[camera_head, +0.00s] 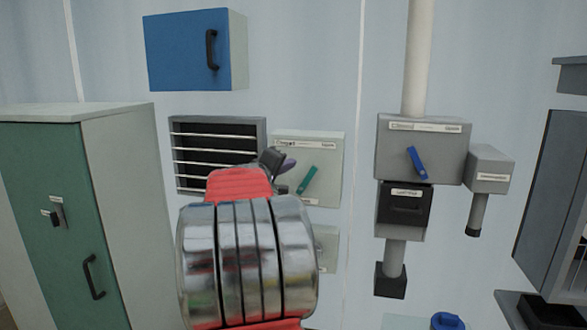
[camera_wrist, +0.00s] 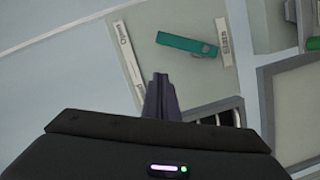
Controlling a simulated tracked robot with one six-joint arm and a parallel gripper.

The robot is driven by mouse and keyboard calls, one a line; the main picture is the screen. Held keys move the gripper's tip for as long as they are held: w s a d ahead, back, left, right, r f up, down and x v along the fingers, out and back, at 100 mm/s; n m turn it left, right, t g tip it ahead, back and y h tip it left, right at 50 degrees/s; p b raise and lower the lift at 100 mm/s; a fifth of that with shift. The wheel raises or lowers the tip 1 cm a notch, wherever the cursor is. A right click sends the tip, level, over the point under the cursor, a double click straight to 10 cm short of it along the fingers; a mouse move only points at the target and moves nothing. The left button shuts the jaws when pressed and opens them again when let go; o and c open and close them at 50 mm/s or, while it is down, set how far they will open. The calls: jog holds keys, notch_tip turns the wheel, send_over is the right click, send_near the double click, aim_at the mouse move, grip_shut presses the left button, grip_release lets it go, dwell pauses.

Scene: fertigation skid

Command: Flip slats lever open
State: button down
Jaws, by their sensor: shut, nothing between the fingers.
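A teal lever (camera_head: 308,179) sits tilted on the face of a pale grey box (camera_head: 330,160), right of a slatted vent (camera_head: 218,157). Its upper end leans right. In the wrist view, the teal lever (camera_wrist: 182,44) lies beyond the fingertips, between two label strips, with a gap in the picture. My gripper (camera_wrist: 162,82) is shut and empty, its dark purple fingers together. In the head view, my gripper (camera_head: 287,165) shows in front of the box's left part, just left of the lever. My red and metal arm hides the area below. Whether the fingers touch the box cannot be told.
A grey box with a blue lever (camera_head: 416,161) hangs under a pipe at right. A blue cabinet (camera_head: 190,50) is above the vent. A green-fronted cabinet (camera_head: 50,210) stands at left, and dark grey equipment (camera_head: 550,200) at far right.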

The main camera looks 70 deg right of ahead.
jog(key=a, duration=0.8)
jog(key=shift+w+r, duration=0.35)
jog(key=shift+r, duration=0.1)
